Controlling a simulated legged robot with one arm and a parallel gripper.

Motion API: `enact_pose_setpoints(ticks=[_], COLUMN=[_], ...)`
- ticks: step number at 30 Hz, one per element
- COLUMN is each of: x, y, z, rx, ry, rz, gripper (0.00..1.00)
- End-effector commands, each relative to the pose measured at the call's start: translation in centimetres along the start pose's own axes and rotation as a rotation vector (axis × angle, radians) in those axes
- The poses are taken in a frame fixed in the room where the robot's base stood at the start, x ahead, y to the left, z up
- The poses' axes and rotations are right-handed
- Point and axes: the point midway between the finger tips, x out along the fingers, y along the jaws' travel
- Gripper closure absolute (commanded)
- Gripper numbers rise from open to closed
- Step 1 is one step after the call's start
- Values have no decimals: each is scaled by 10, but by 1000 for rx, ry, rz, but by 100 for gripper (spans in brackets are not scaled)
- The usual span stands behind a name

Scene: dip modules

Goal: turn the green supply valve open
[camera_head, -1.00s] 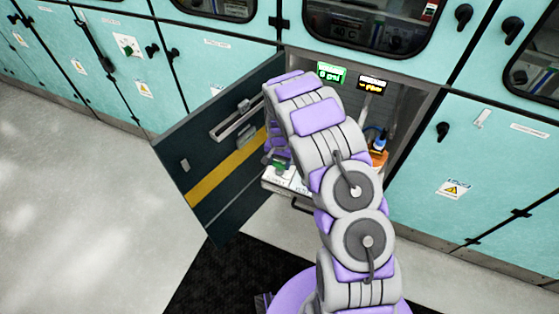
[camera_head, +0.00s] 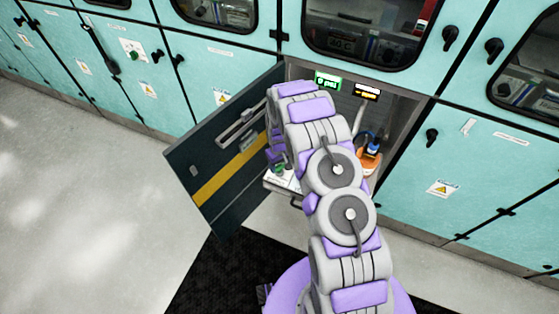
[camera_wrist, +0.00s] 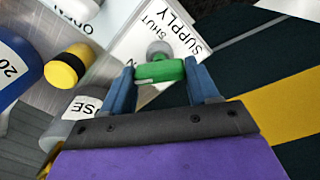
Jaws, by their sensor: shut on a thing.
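The green supply valve handle (camera_wrist: 160,71) sits between the two blue fingers of my gripper (camera_wrist: 161,84) in the wrist view, with the fingers shut on its ends. Its grey hub shows just beyond it, on a white plate (camera_wrist: 140,40) lettered SUPPLY and SHUT. In the head view a bit of the green valve (camera_head: 279,168) shows beside my arm at the cabinet's front. My gripper is mostly hidden behind my arm there. A green-lit display (camera_head: 326,81) inside the cabinet reads 0 psi.
The dark open cabinet door (camera_head: 225,160) with a yellow stripe stands left of my arm. A yellow-and-black knob (camera_wrist: 68,66) and a blue cylinder marked 20 (camera_wrist: 15,62) are left of the valve. An orange item with a blue top (camera_head: 370,155) stands inside the cabinet at right.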

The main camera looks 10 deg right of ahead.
Motion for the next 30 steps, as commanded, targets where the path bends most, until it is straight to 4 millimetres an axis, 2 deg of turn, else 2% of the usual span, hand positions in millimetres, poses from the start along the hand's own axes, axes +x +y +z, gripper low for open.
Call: enact_pose_setpoints(ticks=[15,30], x=[-2,-2], y=[0,1], z=[-2,-3], rx=[-443,-621], ry=[3,6], rz=[1,4], gripper=[71,71])
